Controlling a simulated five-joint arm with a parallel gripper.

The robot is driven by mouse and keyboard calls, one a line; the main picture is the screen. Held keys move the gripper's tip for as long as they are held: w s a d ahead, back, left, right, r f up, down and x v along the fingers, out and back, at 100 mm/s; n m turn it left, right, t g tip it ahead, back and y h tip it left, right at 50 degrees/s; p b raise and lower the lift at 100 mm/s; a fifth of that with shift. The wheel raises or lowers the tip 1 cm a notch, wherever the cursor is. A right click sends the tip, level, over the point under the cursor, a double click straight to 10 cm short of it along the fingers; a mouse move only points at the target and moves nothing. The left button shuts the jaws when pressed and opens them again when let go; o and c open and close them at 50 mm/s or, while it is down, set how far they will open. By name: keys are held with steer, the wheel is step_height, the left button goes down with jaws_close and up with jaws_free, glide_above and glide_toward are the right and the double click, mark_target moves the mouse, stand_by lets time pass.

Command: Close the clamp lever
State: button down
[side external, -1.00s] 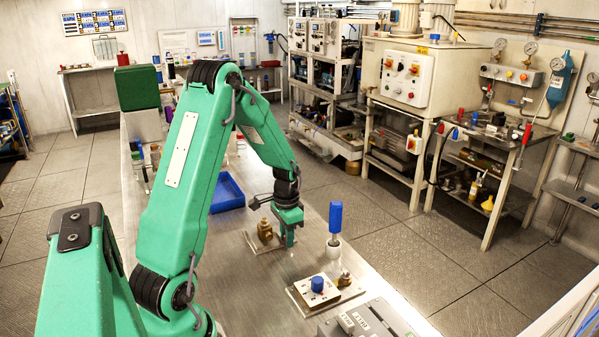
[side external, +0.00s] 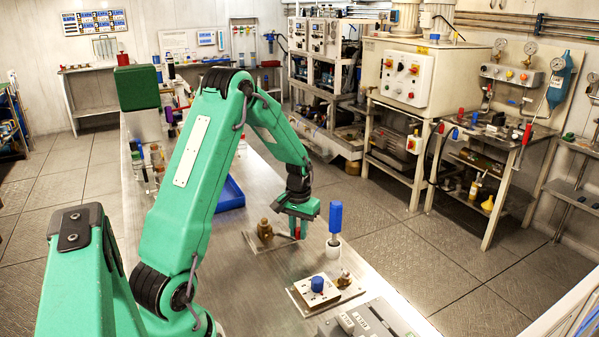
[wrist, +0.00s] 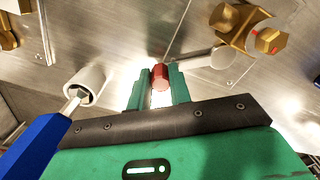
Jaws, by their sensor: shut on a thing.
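The clamp lever has a red knob (wrist: 160,75) and a pale grey arm (wrist: 205,60) that reaches toward a brass fitting (wrist: 248,30) in the wrist view. My gripper (wrist: 158,88) is shut on the red knob, one green finger on each side of it. In the side view my gripper (side external: 299,230) is low over the bench, just right of the brass fitting (side external: 265,231), with a bit of red between its fingers. The fingers hide part of the lever there.
A blue-handled tool (side external: 336,215) stands upright in a white holder (side external: 333,248) close to the right of my gripper. A plate with a blue knob (side external: 317,284) lies nearer the camera. A blue tray (side external: 231,195) sits behind on the metal bench.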

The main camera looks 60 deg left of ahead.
steer(key=n, duration=0.1)
steer(key=w+a+n, duration=0.1)
steer(key=shift+w+a+n, duration=0.1)
steer(key=shift+w+n, duration=0.15)
steer(key=shift+n, duration=0.15)
steer(key=n, duration=0.1)
steer(key=w+a+n, duration=0.1)
steer(key=shift+a+n, duration=0.2)
steer(key=shift+n, duration=0.2)
steer(key=shift+w+a+r+n, duration=0.1)
steer(key=shift+w+a+n, duration=0.15)
steer(key=shift+a+n, duration=0.75)
steer(key=shift+w+a+n, duration=0.2)
steer(key=shift+a+n, duration=0.25)
steer(key=shift+n, duration=0.95)
steer(key=c, duration=1.3)
jaws_free()
